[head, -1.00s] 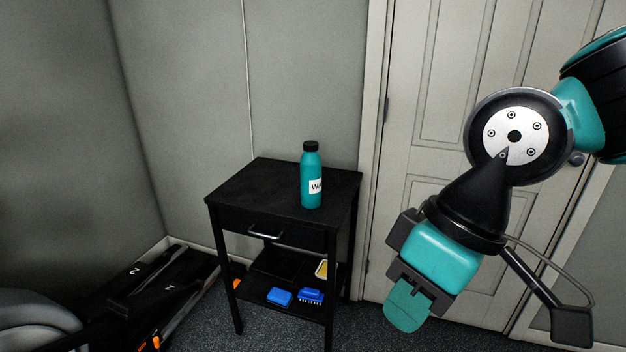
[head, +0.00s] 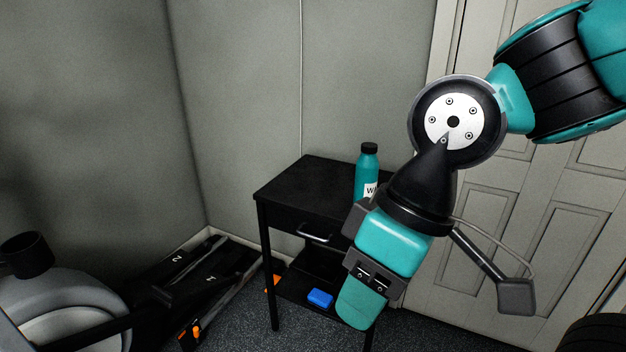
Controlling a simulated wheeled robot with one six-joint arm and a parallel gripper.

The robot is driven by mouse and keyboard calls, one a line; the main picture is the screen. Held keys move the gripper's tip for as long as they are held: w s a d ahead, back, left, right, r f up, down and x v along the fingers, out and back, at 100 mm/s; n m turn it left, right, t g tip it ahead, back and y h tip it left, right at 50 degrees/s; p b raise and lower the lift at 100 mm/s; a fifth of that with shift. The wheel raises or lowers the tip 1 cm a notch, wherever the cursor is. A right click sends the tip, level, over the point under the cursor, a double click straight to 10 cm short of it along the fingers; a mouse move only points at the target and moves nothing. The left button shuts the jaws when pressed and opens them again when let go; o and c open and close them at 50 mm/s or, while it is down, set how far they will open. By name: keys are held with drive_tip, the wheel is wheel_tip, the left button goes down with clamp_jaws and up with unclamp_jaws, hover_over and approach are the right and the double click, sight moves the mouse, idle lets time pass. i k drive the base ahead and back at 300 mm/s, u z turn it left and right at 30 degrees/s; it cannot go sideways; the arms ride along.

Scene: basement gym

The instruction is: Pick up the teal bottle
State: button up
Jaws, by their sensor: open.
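The teal bottle (head: 366,172) with a black cap and a white label stands upright on the black side table (head: 300,183). My wrist hides its lower right side. My gripper (head: 358,304) hangs in front of the table's right part, pointing down, nearer the camera than the bottle. It is open, with nothing seen in it; the view is side-on, so only one finger pad shows clearly. I cannot tell the exact gap between gripper and bottle.
The table has a drawer with a handle (head: 318,238) and a low shelf holding a blue item (head: 320,298). Gym equipment (head: 60,310) stands at the left, with black rails (head: 200,280) on the floor. A white panelled door (head: 545,230) is at the right. The table's left top is bare.

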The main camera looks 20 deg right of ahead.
sight(366, 166)
drive_tip(key=u, duration=0.3)
drive_tip(key=i, duration=1.15)
drive_tip(key=z, duration=0.2)
